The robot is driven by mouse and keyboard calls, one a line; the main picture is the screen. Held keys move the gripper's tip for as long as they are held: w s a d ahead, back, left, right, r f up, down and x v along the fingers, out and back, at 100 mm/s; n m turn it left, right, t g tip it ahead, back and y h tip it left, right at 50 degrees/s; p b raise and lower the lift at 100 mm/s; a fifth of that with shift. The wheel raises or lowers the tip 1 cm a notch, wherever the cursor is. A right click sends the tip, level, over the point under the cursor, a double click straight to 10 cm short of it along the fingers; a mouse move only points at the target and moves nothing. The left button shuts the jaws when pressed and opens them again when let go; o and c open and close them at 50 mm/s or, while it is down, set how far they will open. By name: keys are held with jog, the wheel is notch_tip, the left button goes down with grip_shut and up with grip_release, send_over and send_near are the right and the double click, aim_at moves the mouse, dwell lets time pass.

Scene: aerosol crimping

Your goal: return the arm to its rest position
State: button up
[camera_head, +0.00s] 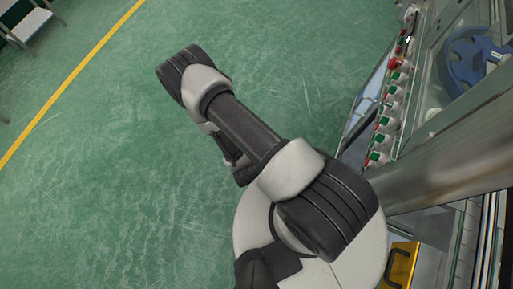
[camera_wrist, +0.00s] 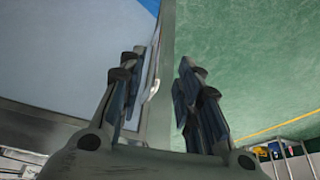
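My arm (camera_head: 245,130) shows in the head view, stretched from my round base toward the upper left over the green floor. My gripper is not seen there; it seems hidden beneath or behind the arm links. In the wrist view my gripper (camera_wrist: 158,66) has its two dark fingers apart, with a clear gap between them. Nothing is held between the fingers.
A machine with a row of green and red buttons (camera_head: 386,118) and a metal frame (camera_head: 450,165) stands close on the right. A yellow block (camera_head: 402,262) is at lower right. Green floor (camera_head: 110,190) is open on the left, with a yellow line (camera_head: 62,92).

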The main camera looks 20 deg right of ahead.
jog(key=shift+s+a+r, duration=0.2)
jog(key=shift+r, duration=0.45)
